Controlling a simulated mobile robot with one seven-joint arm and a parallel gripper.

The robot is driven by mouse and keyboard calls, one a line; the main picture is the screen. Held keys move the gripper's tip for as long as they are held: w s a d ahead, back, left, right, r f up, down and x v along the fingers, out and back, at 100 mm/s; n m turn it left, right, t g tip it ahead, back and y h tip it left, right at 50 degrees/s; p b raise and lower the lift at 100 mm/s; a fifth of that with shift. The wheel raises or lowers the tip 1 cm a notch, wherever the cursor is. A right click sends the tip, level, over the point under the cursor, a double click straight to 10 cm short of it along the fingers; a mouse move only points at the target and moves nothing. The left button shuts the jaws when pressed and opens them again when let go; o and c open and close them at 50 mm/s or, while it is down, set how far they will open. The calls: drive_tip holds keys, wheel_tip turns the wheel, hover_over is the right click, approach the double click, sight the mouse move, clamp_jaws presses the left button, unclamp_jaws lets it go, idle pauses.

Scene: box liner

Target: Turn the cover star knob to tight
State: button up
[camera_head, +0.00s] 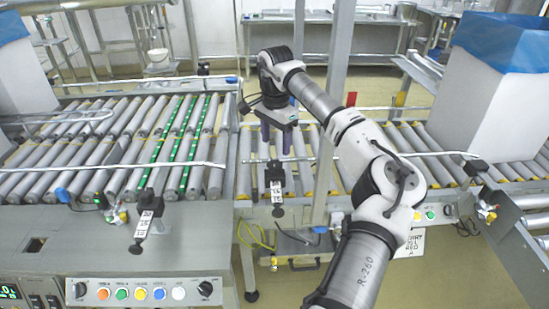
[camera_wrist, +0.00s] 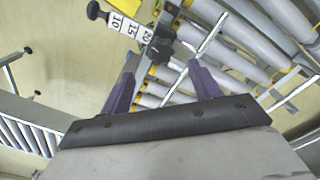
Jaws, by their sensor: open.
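My gripper (camera_head: 276,146) is open and empty, pointing down over the middle roller conveyor. Its two purple fingers also show in the wrist view (camera_wrist: 162,64), apart from each other. Past the fingertips is a black clamp block (camera_wrist: 160,50) on a metal rod. A white scale bar (camera_wrist: 132,28) marked 10, 15, 20 runs from it to a round black knob (camera_wrist: 94,10). In the head view this block (camera_head: 275,172) and end knob (camera_head: 278,212) lie just below my gripper. I cannot tell for sure which part is the cover star knob.
A similar scale bar (camera_head: 145,222) stands on the left conveyor frame. A control panel (camera_head: 150,291) with coloured buttons and black rotary knobs is at the front left. A metal post (camera_head: 338,60) rises close to my arm. A white box with blue liner (camera_head: 490,110) stands at right.

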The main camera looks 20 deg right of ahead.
sight(275, 163)
wheel_tip(275, 163, down, 7)
drive_tip(key=shift+r+p, duration=0.1)
drive_tip(key=shift+p, duration=0.2)
drive_tip(key=c, duration=1)
drive_tip(key=shift+o, duration=0.2)
